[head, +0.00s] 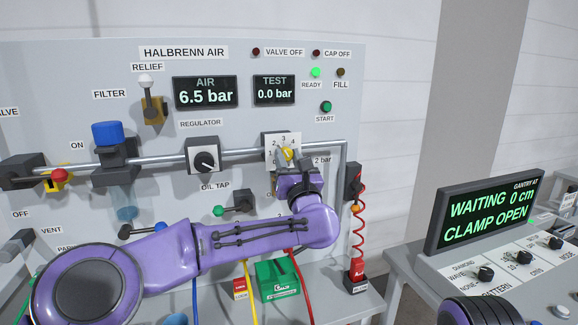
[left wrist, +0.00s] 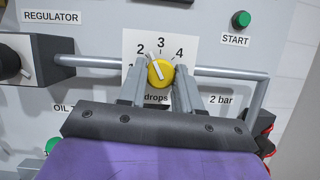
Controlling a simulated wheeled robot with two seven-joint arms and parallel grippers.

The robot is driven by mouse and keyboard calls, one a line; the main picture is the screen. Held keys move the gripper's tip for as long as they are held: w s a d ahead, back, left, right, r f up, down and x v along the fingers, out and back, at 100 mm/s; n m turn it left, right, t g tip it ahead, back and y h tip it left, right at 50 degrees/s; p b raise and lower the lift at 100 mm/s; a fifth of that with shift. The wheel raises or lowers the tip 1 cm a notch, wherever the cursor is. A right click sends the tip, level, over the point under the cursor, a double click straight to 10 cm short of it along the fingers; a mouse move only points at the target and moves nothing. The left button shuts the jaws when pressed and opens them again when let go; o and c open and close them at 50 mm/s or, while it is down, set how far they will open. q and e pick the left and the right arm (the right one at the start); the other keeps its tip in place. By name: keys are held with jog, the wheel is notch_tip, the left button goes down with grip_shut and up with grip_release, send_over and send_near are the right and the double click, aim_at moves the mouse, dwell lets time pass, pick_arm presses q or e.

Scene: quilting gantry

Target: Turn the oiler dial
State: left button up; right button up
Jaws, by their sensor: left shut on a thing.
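The oiler dial is a yellow knob (left wrist: 161,72) on a white plate (left wrist: 134,42) marked with numbers and "drops". Its white pointer line points up and left, between 2 and 3. In the head view the dial (head: 285,153) shows just above my gripper. My left gripper (left wrist: 159,82) has one grey finger on each side of the yellow knob and is shut on it. In the head view the left gripper (head: 288,163) is partly hidden by its own wrist. My right gripper is not in view.
A grey pipe (head: 240,153) runs across the panel beside the dial. The regulator knob (head: 205,161) is to the left, and the oil tap (head: 219,211) sits lower left. A red coiled hose (head: 358,230) hangs to the right. A console display (head: 490,213) reads "WAITING 0 cm CLAMP OPEN".

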pick_arm(q)
jog(key=m+h, duration=0.2)
jog(key=m, duration=0.2)
jog(key=shift+b, duration=0.4)
jog(key=m+h, duration=0.1)
jog(key=m, duration=0.1)
jog(key=shift+a+m+h, duration=0.1)
jog(key=shift+m+h, duration=0.2)
jog(key=shift+m, duration=0.1)
jog(key=shift+s+r+m+h+p, duration=0.15)
jog(key=shift+m+h+p, duration=0.3)
jog(key=shift+m, duration=0.75)
jog(key=shift+r+m+g+h+p, duration=0.15)
jog(key=shift+m+g+h+p, duration=0.2)
jog(key=shift+m+h, duration=0.6)
jog(key=m+p, duration=0.2)
jog(key=m, duration=0.1)
jog(key=shift+a+r+m+g+h, duration=0.1)
jog(key=shift+m+g+h, duration=0.2)
jog(key=shift+m+g, duration=0.05)
jog(key=m+p, duration=0.2)
jog(key=shift+m+g+h+p, duration=0.3)
jog(key=shift+m+g+p, duration=0.4)
jog(key=shift+m+p, duration=0.25)
jog(key=shift+m, duration=0.05)
jog(key=shift+f, duration=0.2)
